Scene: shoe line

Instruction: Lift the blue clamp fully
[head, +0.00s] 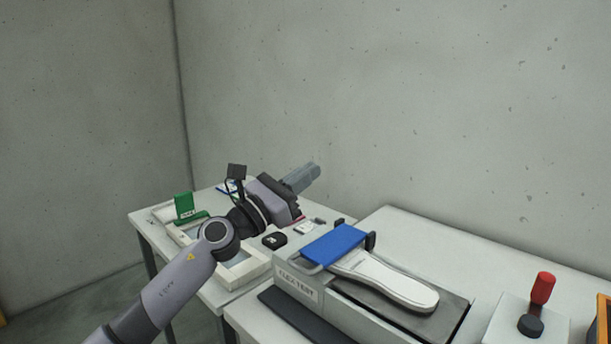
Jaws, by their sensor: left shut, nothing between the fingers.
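The blue clamp (334,243) is a flat blue plate at the left end of the grey flex tester (297,283). It lies across the near-left end of a white shoe sole (390,283), with dark brackets at its sides. I cannot tell whether the plate presses on the sole or sits just above it. My left gripper (306,176) is shut and empty, above and behind the clamp, apart from it, pointing to the upper right. My right gripper is not in view.
A white tray (258,270) and a green stand (185,206) are on the left table, with small dark items near the tester. A red-handled lever (541,288) stands on a pale block at right. A concrete wall rises behind; the back of the right table (450,240) is clear.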

